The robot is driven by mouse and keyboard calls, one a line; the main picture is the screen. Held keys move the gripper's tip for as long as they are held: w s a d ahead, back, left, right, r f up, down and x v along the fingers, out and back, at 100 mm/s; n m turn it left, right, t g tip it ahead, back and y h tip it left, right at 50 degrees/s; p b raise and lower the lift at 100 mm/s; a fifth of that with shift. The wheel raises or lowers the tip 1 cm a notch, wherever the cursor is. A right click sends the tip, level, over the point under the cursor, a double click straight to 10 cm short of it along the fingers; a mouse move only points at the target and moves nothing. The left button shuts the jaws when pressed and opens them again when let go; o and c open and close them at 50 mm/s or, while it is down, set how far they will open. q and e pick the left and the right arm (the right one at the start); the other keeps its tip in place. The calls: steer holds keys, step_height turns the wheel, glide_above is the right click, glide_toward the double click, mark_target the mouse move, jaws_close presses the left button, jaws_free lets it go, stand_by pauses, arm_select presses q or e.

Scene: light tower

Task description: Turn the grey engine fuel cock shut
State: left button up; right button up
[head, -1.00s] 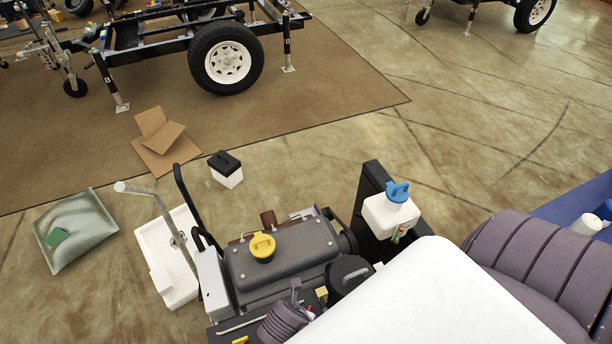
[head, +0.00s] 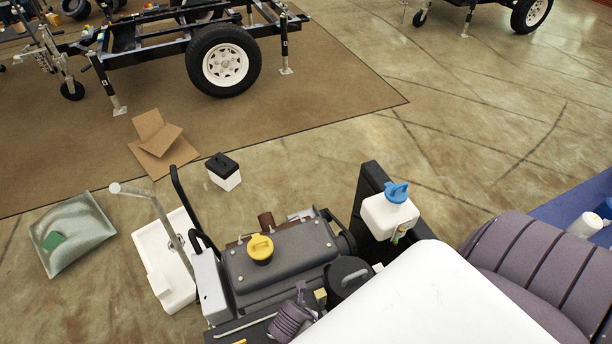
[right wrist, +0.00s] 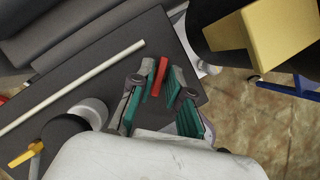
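The dark engine block (head: 280,262) with a yellow cap (head: 261,246) stands at the lower middle of the head view. I cannot pick out the grey fuel cock with certainty in either view. My right gripper (right wrist: 163,85) shows in the right wrist view with its teal-padded fingers apart. A small red bar (right wrist: 159,77) shows between the fingertips; I cannot tell whether either finger touches it. A grey round part (right wrist: 90,112) and a yellow lever (right wrist: 25,155) lie to the left of the fingers. My left gripper is not in view.
A white bottle with a blue cap (head: 397,192) stands right of the engine. A yellow block (right wrist: 282,35) and a pale rod (right wrist: 72,87) show near the right gripper. A white tray (head: 165,258), a black-topped box (head: 223,172) and cardboard (head: 160,145) lie on the floor.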

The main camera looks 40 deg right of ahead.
jaws_close()
steer(key=shift+r+p, duration=0.1)
steer(key=shift+p, duration=0.25)
steer(key=m+g+p, duration=0.1)
steer(key=m+p, duration=0.1)
steer(key=p, duration=0.3)
steer(key=shift+w+r+h+p, duration=0.1)
steer(key=shift+r+h+p, duration=0.1)
steer(key=shift+h+p, duration=0.15)
steer(key=shift+f+m+g+p, duration=0.2)
steer(key=shift+m+g+p, duration=0.15)
steer(key=shift+m, duration=0.75)
steer(key=shift+f+m+g+p, duration=0.1)
steer(key=shift+m+g+p, duration=0.7)
steer(key=shift+m, duration=1.5)
